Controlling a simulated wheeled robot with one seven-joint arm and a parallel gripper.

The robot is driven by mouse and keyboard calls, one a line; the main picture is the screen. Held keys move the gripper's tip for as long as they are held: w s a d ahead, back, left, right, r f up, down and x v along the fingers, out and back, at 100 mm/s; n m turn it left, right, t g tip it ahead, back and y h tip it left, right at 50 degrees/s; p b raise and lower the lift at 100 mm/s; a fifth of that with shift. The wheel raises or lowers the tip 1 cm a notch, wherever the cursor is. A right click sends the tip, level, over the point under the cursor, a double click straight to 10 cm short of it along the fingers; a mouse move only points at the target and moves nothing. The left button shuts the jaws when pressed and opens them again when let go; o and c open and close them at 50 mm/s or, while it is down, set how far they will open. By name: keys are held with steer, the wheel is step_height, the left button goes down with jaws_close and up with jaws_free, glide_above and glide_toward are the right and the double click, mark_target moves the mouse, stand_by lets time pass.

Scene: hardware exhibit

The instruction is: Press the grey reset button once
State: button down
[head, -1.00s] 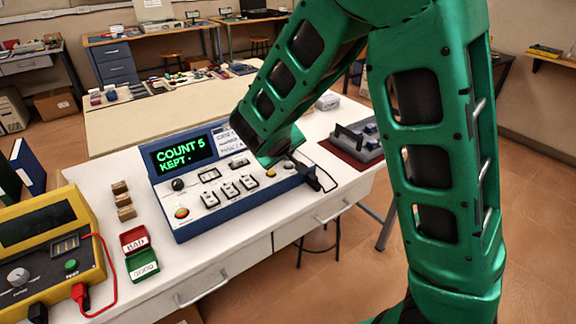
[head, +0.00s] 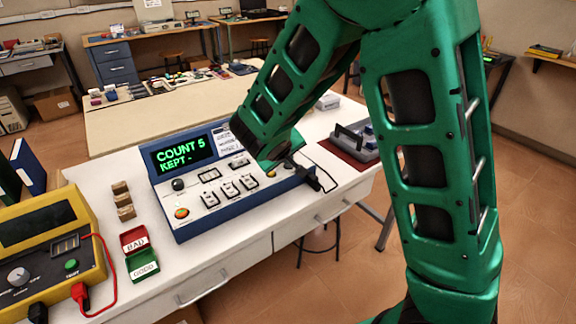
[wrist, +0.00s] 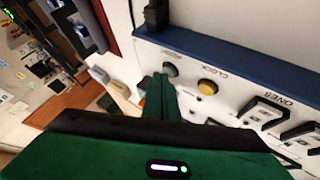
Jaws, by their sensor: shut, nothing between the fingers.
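The blue-edged console (head: 186,232) stands on the white bench, its green display (head: 183,154) reading COUNT 5 and KEPT with a small mark after it. In the wrist view, a round grey button (wrist: 170,69) sits on the white panel near the blue edge, left of a yellow button (wrist: 207,87) labelled CLOCK. A label for the grey button is not readable. My gripper (wrist: 161,90) is shut and empty, with its green fingertips beside the grey button. Whether they touch it cannot be told. In the head view my arm hides the fingertips and the grey button.
Several switches (head: 230,188) line the console front. A black plug and cable (head: 314,180) are at its right end. A grey device on a red mat (head: 352,158) is farther right. Red and green bins (head: 141,263) and a yellow tester (head: 50,285) are to the left.

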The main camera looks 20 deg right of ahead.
mark_target(288, 169)
steer(key=shift+f, duration=0.25)
steer(key=shift+r, duration=0.15)
stand_by(0.5)
steer(key=shift+r, duration=0.75)
step_height(288, 169, up, 5)
stand_by(0.5)
steer(key=shift+d, duration=0.1)
stand_by(0.5)
